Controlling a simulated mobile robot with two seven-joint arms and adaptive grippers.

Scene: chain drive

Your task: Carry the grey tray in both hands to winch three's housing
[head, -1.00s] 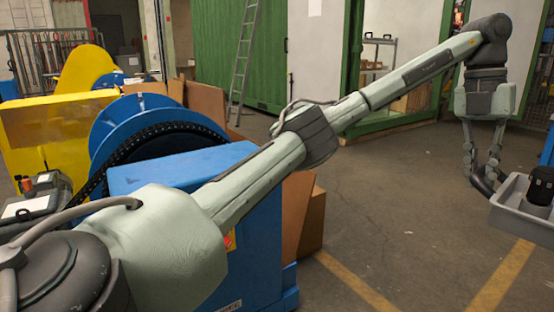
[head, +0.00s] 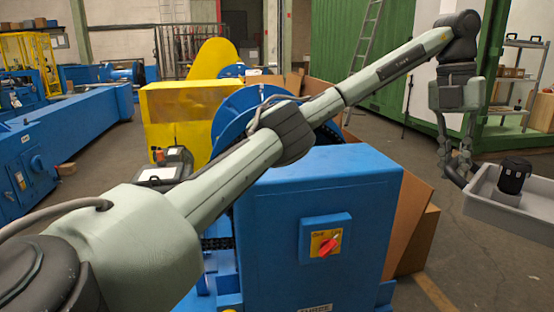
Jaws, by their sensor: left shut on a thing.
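The grey tray (head: 500,210) shows at the right edge of the head view, cut off by the frame. A black cylindrical object (head: 514,176) stands in it. My left gripper (head: 458,170) points down and is shut on the tray's left rim. My right gripper is out of view, so its hold on the tray's far side cannot be seen. Winch three's housing (head: 275,220) is the blue box in the lower middle, with a label reading "THREE" (head: 315,308). It stands left of the tray, behind my left arm. A red rotary switch (head: 329,246) sits on its front.
Brown boards (head: 408,220) lean by the housing's right side. A blue wheel (head: 240,105) and yellow guard (head: 180,118) stand behind it. A long blue machine (head: 70,140) is at left. A green container with a ladder (head: 365,45) is behind. Floor at lower right is open.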

